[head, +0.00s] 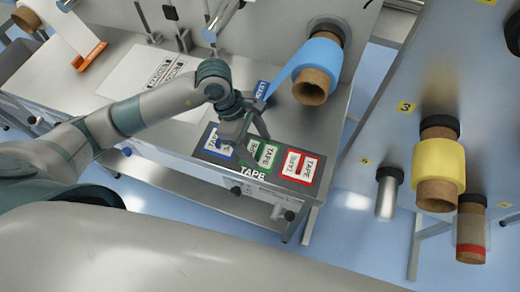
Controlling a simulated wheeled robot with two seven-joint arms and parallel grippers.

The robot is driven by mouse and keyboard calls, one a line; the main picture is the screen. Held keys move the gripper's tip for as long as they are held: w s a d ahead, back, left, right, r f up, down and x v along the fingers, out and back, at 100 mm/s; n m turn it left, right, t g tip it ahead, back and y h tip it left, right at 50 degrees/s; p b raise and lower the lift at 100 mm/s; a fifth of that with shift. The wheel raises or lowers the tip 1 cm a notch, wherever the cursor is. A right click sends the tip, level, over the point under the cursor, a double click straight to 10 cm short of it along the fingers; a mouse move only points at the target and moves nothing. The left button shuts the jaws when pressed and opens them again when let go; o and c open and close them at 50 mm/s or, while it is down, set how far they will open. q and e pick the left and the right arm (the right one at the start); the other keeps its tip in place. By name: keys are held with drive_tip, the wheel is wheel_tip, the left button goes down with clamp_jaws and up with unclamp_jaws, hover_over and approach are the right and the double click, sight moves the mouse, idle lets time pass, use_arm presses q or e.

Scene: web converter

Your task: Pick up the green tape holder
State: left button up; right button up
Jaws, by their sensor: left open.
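The green tape holder (268,155) has a white label reading TAPE. It lies in a dark tray (252,177) at the front of the metal table, between the blue tape holder (214,142) on its left and the red tape holder (299,167) on its right. My left gripper (252,144) is open and points down above the tray, over the left part of the green holder. Its fingers hide some of the green and blue holders. I cannot tell whether a finger touches the green holder. My right gripper is not in view.
A blue roll (317,62) on a cardboard core sticks out behind the tray, with a blue strip running down to the left. A yellow roll (438,175) and a metal spindle (386,193) are at the right. A printed white sheet (152,80) lies behind my left arm.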

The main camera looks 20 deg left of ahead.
use_arm(q)
drive_tip(key=shift+c, duration=0.6)
drive_tip(key=c, duration=1)
drive_tip(key=shift+r, duration=0.15)
drive_tip(key=shift+r+b, duration=0.7)
drive_tip(key=shift+r, duration=0.15)
wheel_tip(320, 180, up, 2)
drive_tip(key=shift+s+r+b, duration=0.1)
drive_tip(key=shift+s+b, duration=0.05)
drive_tip(key=shift+b, duration=0.45)
drive_tip(key=shift+s+d+r+p, duration=0.2)
drive_tip(key=shift+s+r+p, duration=0.95)
drive_tip(key=shift+s+p, duration=0.7)
drive_tip(key=shift+s+d+r+p, duration=0.25)
drive_tip(key=shift+s+r+p, duration=0.9)
drive_tip(key=shift+s+p, duration=0.75)
drive_tip(key=shift+s+d+r+p, duration=0.2)
drive_tip(key=shift+s+r+p, duration=0.95)
drive_tip(key=shift+s+p, duration=0.7)
